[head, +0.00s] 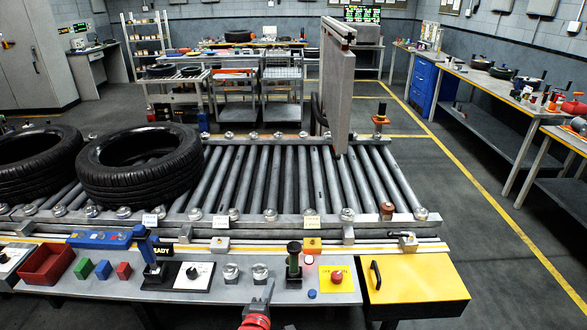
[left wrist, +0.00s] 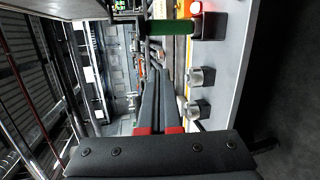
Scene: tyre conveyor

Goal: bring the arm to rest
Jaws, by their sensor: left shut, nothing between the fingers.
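My left gripper (head: 268,287) comes up from the bottom edge in the head view, in front of the control panel (head: 215,290). Its narrow dark fingers with red bands also show in the left wrist view (left wrist: 160,95), lying together with nothing between them. The gripper is near the panel's front edge, below two silver knobs (head: 260,271) and left of a green-handled lever (head: 293,262). It appears apart from them. In the left wrist view the green handle (left wrist: 168,27) lies beyond the fingertips. My right gripper is not in view.
Two tyres (head: 140,165) lie at the left of the roller conveyor (head: 270,175). A grey upright panel (head: 337,85) stands over its right part. A blue-handled lever (head: 143,245), a lit red light (head: 308,260) and a yellow box (head: 415,280) are on the front.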

